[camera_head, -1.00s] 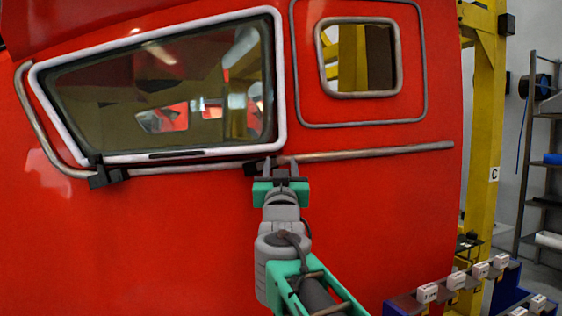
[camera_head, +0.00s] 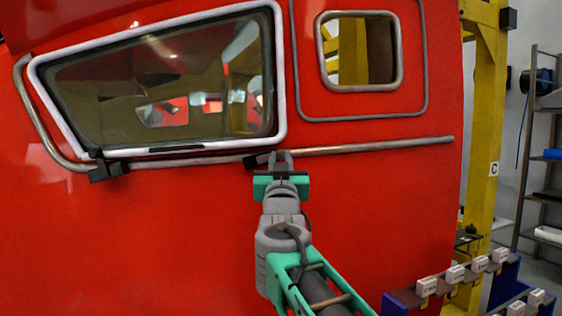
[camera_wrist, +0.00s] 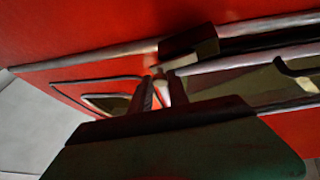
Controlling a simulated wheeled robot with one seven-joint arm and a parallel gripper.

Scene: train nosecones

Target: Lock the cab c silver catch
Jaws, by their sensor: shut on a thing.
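The cab is the red panel (camera_head: 180,235) in front of me, with a white-framed window (camera_head: 281,80). A black catch block (camera_head: 256,161) sits on the rail at the window's lower right corner. It also shows in the wrist view (camera_wrist: 185,44). My gripper (camera_head: 281,156) reaches up to the rail just right of this block. In the wrist view my gripper's fingers (camera_wrist: 160,88) are close together around a small pale silver piece (camera_wrist: 160,86), apparently the silver catch. The fingers hide much of it, and I cannot tell its exact angle.
A second black block (camera_head: 108,170) sits at the window's lower left corner. A grey rail (camera_head: 390,146) runs right below a small window (camera_head: 401,60). A yellow post (camera_head: 484,130) and a rack with white labelled boxes (camera_head: 455,275) stand at right. The red panel below the rail is clear.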

